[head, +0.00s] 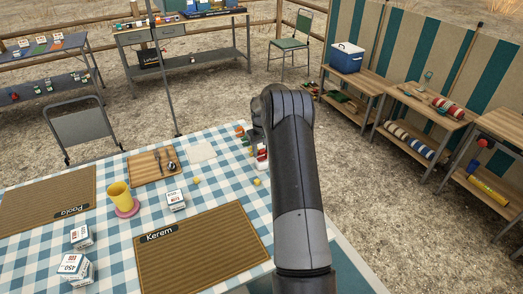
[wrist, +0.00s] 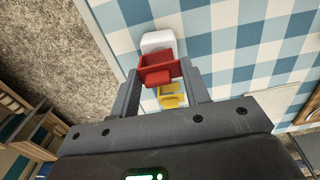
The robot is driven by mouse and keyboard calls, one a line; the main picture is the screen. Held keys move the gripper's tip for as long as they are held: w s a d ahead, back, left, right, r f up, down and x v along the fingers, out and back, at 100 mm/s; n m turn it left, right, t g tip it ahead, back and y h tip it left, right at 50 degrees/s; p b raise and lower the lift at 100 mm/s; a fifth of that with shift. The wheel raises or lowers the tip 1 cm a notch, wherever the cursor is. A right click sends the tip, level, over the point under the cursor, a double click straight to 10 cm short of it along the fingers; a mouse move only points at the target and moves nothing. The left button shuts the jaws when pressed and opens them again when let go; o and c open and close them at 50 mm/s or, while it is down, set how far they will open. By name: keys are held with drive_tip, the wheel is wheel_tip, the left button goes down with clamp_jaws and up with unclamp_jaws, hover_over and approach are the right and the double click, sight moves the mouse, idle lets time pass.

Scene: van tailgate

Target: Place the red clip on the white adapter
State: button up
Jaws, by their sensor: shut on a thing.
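A red clip (wrist: 155,72) is between the two fingers of my gripper (wrist: 160,76) in the wrist view. My gripper is shut on it. The white adapter (wrist: 158,40) lies just beyond the clip, towards the top of the picture. The clip overlaps its lower edge there, and I cannot tell whether they touch. In the head view, a small red and white patch (head: 262,161) shows at the table's right edge, beside my arm. My arm hides most of the gripper there.
A yellow item (wrist: 171,97) shows below the clip in the wrist view. The checked table (head: 210,205) carries a yellow cup (head: 120,195), a cutting board (head: 152,167), small labelled boxes (head: 176,199) and woven placemats (head: 200,250).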

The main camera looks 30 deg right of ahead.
drive_tip(key=shift+f, duration=0.1)
drive_tip(key=o, duration=0.9)
drive_tip(key=shift+o, duration=0.2)
